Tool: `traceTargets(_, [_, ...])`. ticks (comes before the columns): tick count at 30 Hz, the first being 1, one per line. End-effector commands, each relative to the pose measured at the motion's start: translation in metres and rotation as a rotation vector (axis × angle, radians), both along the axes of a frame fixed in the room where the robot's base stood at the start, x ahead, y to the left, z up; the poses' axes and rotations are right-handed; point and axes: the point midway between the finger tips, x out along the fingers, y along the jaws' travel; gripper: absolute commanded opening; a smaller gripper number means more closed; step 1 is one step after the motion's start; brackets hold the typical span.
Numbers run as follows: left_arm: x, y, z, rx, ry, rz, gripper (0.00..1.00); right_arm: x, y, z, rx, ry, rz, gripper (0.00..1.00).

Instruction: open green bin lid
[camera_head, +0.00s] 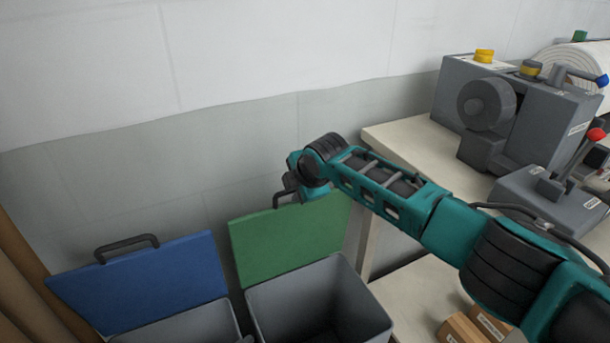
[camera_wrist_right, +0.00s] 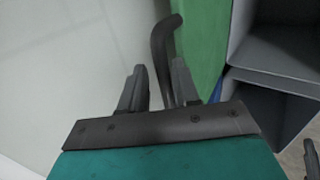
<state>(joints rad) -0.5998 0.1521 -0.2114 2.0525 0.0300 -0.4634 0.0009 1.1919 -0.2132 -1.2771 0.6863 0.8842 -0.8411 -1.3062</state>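The green lid (camera_head: 285,240) stands raised, leaning back behind the open grey bin (camera_head: 318,305). Its dark bar handle (camera_wrist_right: 160,45) is at its top edge, largely covered by my right gripper in the head view. My right gripper (camera_head: 284,195) is at that top edge. In the right wrist view my right gripper (camera_wrist_right: 158,88) has its fingers apart, with the handle running between them, closer to the right finger. The green lid (camera_wrist_right: 204,40) also shows there, beside the right finger. My left gripper is out of view.
A blue lid (camera_head: 145,285) with a dark handle (camera_head: 126,246) stands raised behind another grey bin (camera_head: 185,328) at left. A table (camera_head: 410,140) with a grey press machine (camera_head: 540,110) is at right. Small wooden blocks (camera_head: 462,328) lie below my right arm. A wall is behind.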

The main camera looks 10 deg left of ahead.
Motion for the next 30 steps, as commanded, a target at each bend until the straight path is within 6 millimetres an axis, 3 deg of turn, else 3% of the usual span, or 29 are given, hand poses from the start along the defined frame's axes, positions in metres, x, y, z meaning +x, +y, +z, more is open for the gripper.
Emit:
traceTargets(9, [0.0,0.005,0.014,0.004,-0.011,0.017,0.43,-0.017,-0.014,0.029,-0.001,-0.002,0.002,0.33])
traceTargets(24, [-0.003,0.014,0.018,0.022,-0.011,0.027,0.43,-0.053,-0.042,0.086,0.001,-0.007,0.002,0.33])
traceTargets(30, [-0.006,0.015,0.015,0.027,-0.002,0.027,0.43,-0.061,-0.047,0.098,0.002,-0.006,0.002,0.33])
